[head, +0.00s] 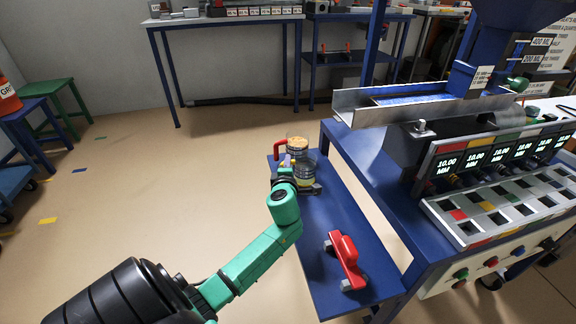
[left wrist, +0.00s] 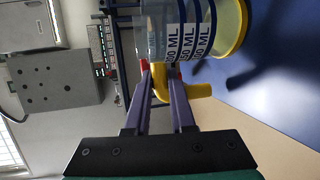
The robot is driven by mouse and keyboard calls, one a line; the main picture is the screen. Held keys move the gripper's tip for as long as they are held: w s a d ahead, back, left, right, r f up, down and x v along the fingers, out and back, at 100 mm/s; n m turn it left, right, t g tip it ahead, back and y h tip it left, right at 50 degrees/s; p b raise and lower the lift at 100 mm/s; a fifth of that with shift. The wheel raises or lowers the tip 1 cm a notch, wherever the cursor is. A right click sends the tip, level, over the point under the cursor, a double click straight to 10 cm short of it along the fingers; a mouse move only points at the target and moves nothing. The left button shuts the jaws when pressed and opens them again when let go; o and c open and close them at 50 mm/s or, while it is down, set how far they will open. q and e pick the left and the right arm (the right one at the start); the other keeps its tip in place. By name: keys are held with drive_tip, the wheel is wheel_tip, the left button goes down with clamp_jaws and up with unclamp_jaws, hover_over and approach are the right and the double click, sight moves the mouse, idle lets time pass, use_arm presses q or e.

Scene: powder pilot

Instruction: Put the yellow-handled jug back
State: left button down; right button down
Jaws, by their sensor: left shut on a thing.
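The yellow-handled jug is clear, with dark blue bands and ML markings; in the left wrist view the jug (left wrist: 190,32) fills the top, its yellow handle (left wrist: 160,84) between the purple fingers. My left gripper (left wrist: 160,96) is shut on that handle. In the head view my left gripper (head: 287,165) is at the far end of the blue side shelf (head: 325,215), and the jug (head: 308,168) is partly hidden behind it. I cannot tell whether the jug's base touches the shelf. My right gripper is not in view.
A red-handled jug (head: 297,144) with tan contents stands just behind the held jug. A red-handled tool (head: 346,260) lies on the shelf's near part. The blue bench with the metal trough (head: 410,105) and displays rises at the right.

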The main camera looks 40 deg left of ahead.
use_arm(q)
drive_tip(key=c, duration=0.8)
unclamp_jaws()
drive_tip(key=shift+o, duration=0.2)
drive_tip(key=shift+r, duration=0.1)
drive_tip(key=shift+s+d, duration=0.25)
drive_tip(key=v, duration=1.1)
drive_tip(key=shift+s+p, duration=0.15)
drive_tip(key=shift+p, duration=0.15)
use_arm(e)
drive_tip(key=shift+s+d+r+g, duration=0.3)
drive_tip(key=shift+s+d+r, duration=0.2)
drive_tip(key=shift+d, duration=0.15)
use_arm(q)
drive_tip(key=shift+d, duration=0.1)
